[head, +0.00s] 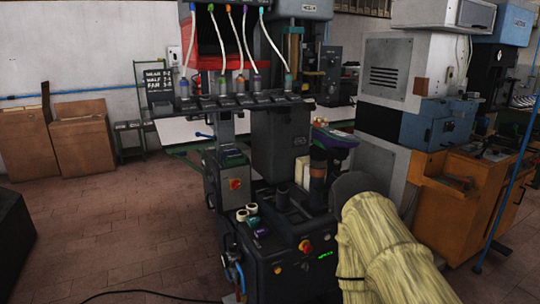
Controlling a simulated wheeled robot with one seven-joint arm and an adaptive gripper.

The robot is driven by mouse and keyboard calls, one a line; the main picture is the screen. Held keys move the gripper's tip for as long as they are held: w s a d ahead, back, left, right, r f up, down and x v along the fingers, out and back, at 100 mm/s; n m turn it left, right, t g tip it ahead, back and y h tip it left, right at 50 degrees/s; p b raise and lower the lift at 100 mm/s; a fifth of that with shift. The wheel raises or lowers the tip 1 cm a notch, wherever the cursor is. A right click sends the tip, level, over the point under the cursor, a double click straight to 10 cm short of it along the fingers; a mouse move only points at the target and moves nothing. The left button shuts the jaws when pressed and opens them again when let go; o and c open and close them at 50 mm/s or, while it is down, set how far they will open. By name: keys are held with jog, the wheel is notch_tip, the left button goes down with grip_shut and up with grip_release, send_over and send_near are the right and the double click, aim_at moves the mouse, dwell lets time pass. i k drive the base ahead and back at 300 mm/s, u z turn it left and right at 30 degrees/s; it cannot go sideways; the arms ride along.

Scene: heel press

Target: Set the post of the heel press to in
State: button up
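The heel press (283,140) stands in the middle of the head view, a dark machine with a row of small heads and white hoses along its top bar. A dark post (318,165) with a brown band rises at its right side. A purple shoe-shaped piece (336,138) sits on top of the post. I cannot tell from this view whether the post is in or out. My arm, in a yellowish sleeve, reaches up from the lower right and ends in a dark rounded part close to the right of the post's base. My gripper's fingers do not show.
The press's front panel has a red knob (235,184), an orange-red button (304,246) and small rollers (247,212). An orange cabinet (462,205) and a grey-blue machine (400,120) stand at the right. The tiled floor at left is mostly clear.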

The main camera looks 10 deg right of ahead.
aim_at(315, 205)
jog(key=u, duration=0.15)
jog(key=k, duration=0.35)
jog(key=z, duration=0.8)
jog(key=i, duration=1.25)
jog(key=u, duration=0.65)
